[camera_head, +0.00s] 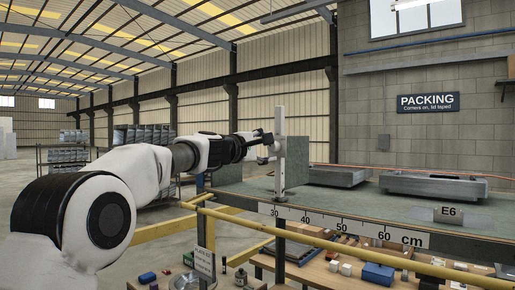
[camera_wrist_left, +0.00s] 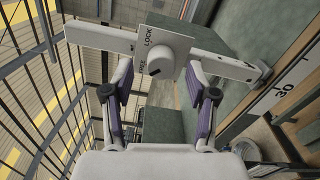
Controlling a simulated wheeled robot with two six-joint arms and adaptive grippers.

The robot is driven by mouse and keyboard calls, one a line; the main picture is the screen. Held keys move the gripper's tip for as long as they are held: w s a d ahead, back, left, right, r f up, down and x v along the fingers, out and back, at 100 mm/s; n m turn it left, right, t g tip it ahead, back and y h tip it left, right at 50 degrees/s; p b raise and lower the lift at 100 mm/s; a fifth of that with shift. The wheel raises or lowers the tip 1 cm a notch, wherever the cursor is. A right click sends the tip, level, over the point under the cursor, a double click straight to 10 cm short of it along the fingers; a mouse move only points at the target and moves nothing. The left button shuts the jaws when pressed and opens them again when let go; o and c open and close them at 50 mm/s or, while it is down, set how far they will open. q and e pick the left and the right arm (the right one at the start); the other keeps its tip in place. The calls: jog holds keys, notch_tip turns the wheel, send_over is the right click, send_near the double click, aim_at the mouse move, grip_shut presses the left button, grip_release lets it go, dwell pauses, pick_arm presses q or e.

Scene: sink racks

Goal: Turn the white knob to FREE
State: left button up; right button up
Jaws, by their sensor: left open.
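The white knob (camera_wrist_left: 154,58) sits on a white bracket plate with LOCK printed above it and a partly hidden FREE label at its lower left. Its exact setting is hard to read. In the head view the bracket is on an upright white post (camera_head: 279,128) at the bench's near left corner. My left gripper (camera_head: 266,143) is close to this post. In the left wrist view my left gripper (camera_wrist_left: 159,75) is open, with one finger on each side of the knob; contact is not visible. The right gripper is not in view.
Grey trays (camera_head: 435,187) lie at the back of the bench. A yellow rail (camera_head: 310,240) and a lower shelf with boxes, including a blue one (camera_head: 377,274), are below.

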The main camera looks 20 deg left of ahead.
pick_arm(q)
jog(key=v, duration=1.1)
jog(key=shift+s+d, duration=0.1)
jog(key=shift+s, duration=0.05)
